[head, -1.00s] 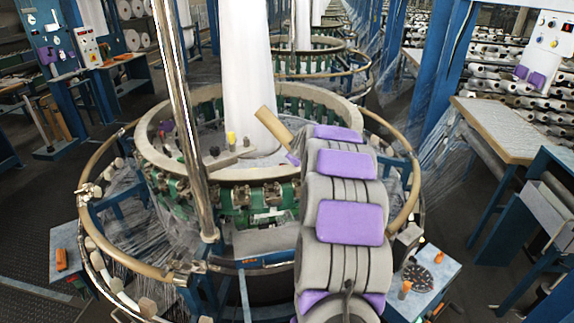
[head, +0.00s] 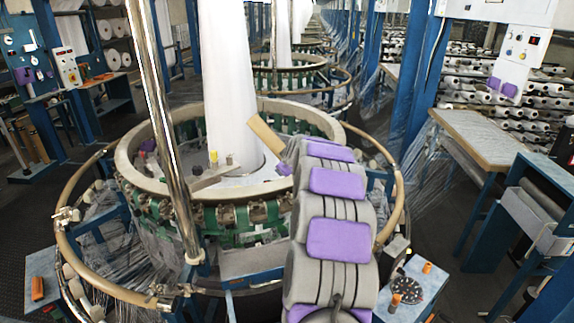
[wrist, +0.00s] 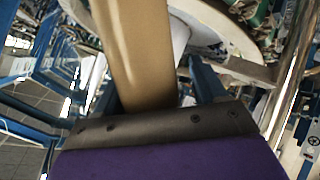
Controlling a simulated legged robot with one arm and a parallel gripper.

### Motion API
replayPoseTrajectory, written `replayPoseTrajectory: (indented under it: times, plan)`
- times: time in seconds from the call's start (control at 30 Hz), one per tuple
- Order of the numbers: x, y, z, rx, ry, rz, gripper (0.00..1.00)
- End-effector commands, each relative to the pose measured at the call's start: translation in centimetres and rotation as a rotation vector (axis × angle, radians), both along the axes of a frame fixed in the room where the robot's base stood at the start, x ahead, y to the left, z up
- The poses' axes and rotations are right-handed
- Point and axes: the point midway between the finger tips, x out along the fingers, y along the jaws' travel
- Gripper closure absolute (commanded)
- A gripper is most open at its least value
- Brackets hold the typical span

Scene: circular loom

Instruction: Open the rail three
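The circular loom stands ahead in the head view, ringed by tan tubular rails. The left rail section (head: 81,262) curves round the near left side between metal clamps (head: 66,215). The right rail section (head: 399,195) passes behind my arm. I cannot tell which one is rail three.
A shiny vertical pole (head: 165,120) stands in front of the loom's left half. A small blue table (head: 415,285) with a dark disc and orange parts is right of my arm. A workbench (head: 480,140) is further right.

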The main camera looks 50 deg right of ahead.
Motion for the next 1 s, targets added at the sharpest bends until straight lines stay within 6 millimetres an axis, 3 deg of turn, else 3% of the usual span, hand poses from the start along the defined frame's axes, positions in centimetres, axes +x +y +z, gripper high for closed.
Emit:
replayPoseTrajectory:
  times: [0.47, 1.0]
  plan:
    - [-0.4, 0.6, 0.6, -0.004, -0.003, 0.001, 0.24]
    - [-5.6, 3.9, 5.2, -0.003, -0.004, 0.001, 0.24]
